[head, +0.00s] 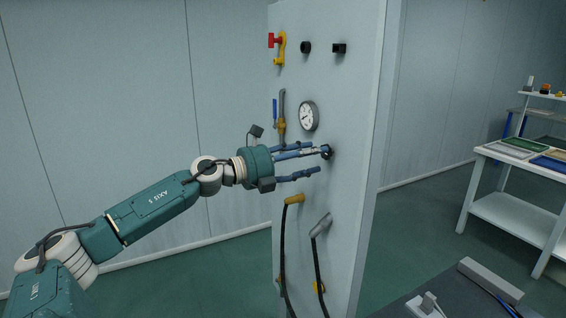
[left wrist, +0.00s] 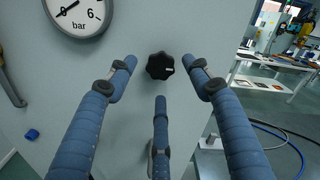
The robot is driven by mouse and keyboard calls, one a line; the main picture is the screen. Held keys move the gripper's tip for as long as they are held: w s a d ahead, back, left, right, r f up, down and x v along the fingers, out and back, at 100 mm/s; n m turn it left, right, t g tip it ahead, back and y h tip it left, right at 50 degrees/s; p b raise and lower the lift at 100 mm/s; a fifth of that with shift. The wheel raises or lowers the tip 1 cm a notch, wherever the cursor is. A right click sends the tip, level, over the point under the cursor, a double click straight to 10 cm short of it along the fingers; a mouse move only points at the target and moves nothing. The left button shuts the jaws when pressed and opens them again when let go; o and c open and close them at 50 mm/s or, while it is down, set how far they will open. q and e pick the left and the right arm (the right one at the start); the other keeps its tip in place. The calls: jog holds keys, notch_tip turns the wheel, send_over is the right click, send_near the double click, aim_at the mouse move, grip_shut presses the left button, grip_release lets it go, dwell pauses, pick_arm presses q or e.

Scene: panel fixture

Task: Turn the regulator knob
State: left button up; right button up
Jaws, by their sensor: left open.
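The regulator knob is a black, lobed knob (left wrist: 160,66) with a white mark, on the panel (head: 345,215). In the left wrist view it sits between the spread fingertips of my left gripper (left wrist: 163,78). In the head view the knob (head: 327,152) is partly hidden by the fingers. My left gripper (head: 318,158) is open, with its three blue fingers pointing at the panel around the knob. I cannot tell whether a finger touches it. A round gauge (head: 309,116) marked bar is just above the knob and also shows in the left wrist view (left wrist: 76,12). My right gripper is not in view.
A red and yellow valve (head: 279,48) and two black fittings are higher on the panel. A blue-handled valve (head: 281,115) is left of the gauge. Two hoses with yellow (head: 294,199) and grey ends hang below. A white workbench (head: 520,190) stands at the right.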

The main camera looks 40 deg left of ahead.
pick_arm(q)
jog(key=v, duration=0.9)
dwell(0.5)
jog(key=shift+s, duration=0.15)
